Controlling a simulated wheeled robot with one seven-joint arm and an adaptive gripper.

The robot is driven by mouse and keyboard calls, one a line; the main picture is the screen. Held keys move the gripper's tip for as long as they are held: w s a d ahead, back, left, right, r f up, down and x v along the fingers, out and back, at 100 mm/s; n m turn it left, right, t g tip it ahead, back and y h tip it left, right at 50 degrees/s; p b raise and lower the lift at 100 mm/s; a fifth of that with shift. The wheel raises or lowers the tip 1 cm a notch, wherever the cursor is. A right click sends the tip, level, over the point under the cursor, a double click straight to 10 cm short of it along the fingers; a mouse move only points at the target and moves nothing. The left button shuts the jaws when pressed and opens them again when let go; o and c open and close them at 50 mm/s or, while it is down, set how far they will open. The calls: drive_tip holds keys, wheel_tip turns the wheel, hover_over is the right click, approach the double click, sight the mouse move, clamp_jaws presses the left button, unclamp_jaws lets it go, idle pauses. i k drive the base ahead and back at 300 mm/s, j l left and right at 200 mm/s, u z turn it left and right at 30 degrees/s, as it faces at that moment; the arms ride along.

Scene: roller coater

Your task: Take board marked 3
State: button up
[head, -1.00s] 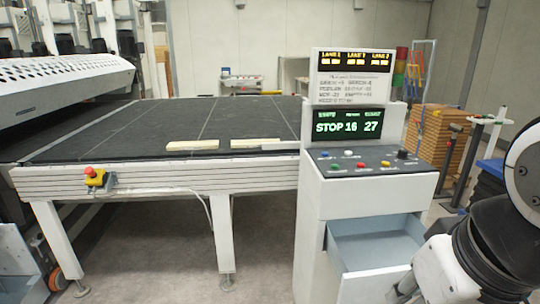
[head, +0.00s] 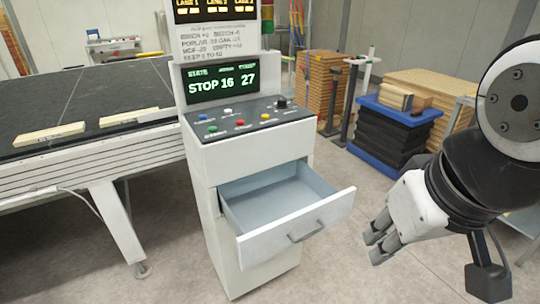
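Two pale boards lie on the dark belt of the long machine at the left in the head view: one board (head: 48,134) nearer the left edge, another board (head: 127,117) close to the control console. No mark can be read on either, so I cannot tell which is board 3. My gripper (head: 374,248) hangs at the right, in front of the open drawer's side and well away from the boards. Nothing shows between its fingers. The fingers are seen at an angle, and their opening is unclear.
The control console (head: 255,152) stands between my gripper and the boards, its display reading STOP 16 27. Its drawer (head: 290,222) is pulled out and looks empty. Dark stacked trays (head: 390,130) and wooden stacks (head: 320,85) stand behind. The floor in front is clear.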

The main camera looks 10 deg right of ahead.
sight(39, 136)
drive_tip(key=u, duration=1.25)
drive_tip(key=i+j+z, duration=0.1)
drive_tip(key=i, duration=0.5)
drive_tip(key=i+j, duration=0.3)
drive_tip(key=i, duration=0.25)
drive_tip(key=i+j+z, duration=0.15)
drive_tip(key=i, duration=0.45)
drive_tip(key=i+j+z, duration=0.1)
drive_tip(key=i+j, duration=0.3)
drive_tip(key=i, duration=0.15)
drive_tip(key=i+j+z, duration=0.1)
drive_tip(key=i+j, duration=0.25)
drive_tip(key=i, duration=0.2)
drive_tip(key=i+j, duration=0.4)
drive_tip(key=i, duration=0.15)
drive_tip(key=l+z, duration=0.05)
